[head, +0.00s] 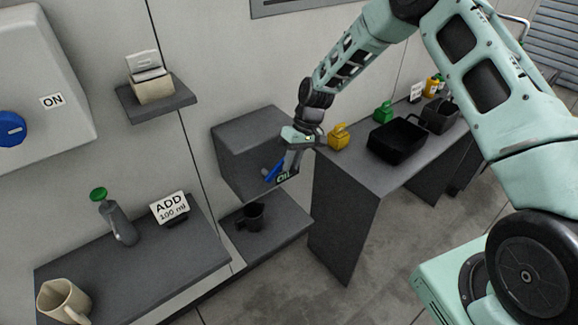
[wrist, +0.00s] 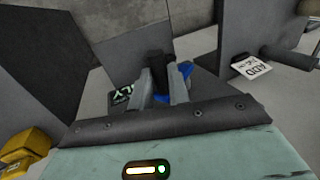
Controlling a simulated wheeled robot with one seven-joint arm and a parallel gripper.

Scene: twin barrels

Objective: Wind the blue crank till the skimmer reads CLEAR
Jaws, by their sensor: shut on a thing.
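The blue crank (head: 272,173) is on the front of a dark grey box (head: 240,150) on the wall, partly hidden by my gripper. My gripper (head: 287,166) reaches down to it from the upper right. In the wrist view the fingers (wrist: 161,76) are shut on the crank's dark handle (wrist: 156,62), and the blue arm (wrist: 186,69) shows just beside them. A small dark display (head: 283,180) with green letters is beside the crank; it seems to read OIL in the head view. It also shows partly in the wrist view (wrist: 122,94).
A lower-left shelf holds a beige jug (head: 63,300), a green-capped bottle (head: 119,224) and an ADD 100 ml card (head: 169,207). A blue knob (head: 12,129) is by an ON label.

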